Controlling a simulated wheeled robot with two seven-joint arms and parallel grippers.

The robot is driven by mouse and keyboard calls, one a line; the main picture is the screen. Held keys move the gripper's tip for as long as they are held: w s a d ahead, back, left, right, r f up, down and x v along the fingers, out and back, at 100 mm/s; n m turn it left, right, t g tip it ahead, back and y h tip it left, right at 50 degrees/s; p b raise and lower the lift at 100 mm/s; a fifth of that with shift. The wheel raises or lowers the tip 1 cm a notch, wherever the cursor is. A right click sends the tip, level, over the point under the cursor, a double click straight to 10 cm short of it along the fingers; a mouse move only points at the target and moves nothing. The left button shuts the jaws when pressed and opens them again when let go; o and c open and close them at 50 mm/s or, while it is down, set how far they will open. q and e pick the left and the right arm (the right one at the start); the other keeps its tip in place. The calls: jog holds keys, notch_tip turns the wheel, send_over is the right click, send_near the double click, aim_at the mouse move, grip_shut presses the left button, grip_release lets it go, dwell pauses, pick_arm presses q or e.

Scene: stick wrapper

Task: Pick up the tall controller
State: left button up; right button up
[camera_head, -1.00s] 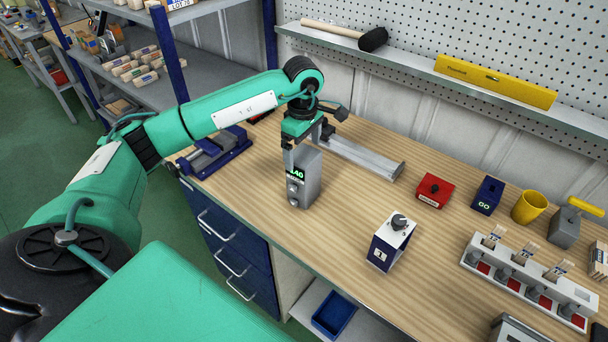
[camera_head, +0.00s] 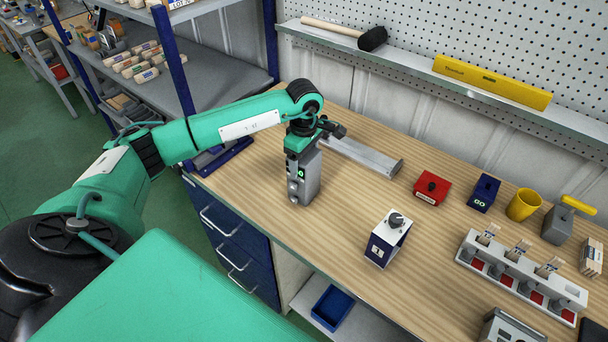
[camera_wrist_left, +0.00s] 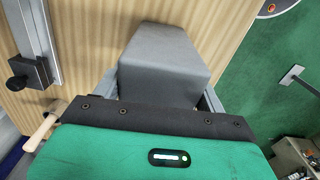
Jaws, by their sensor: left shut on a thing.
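The tall controller (camera_head: 308,182) is a grey upright box with a small green display and knobs on its front. It stands on the wooden bench near the front left edge. My left gripper (camera_head: 301,160) is above it with its fingers down either side of its upper part, shut on it. In the left wrist view the controller's grey top (camera_wrist_left: 165,60) shows between the fingers. The gripper hides part of the display. My right gripper is not in view.
A grey rail (camera_head: 360,156) lies just behind the controller, and a blue vise (camera_head: 222,158) is to its left. A white and blue box with a knob (camera_head: 389,238) stands to the right. Bare bench (camera_head: 345,205) lies between them.

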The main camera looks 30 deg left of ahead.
pick_arm(q)
jog(key=shift+c, duration=1.2)
jog(key=shift+r, duration=0.2)
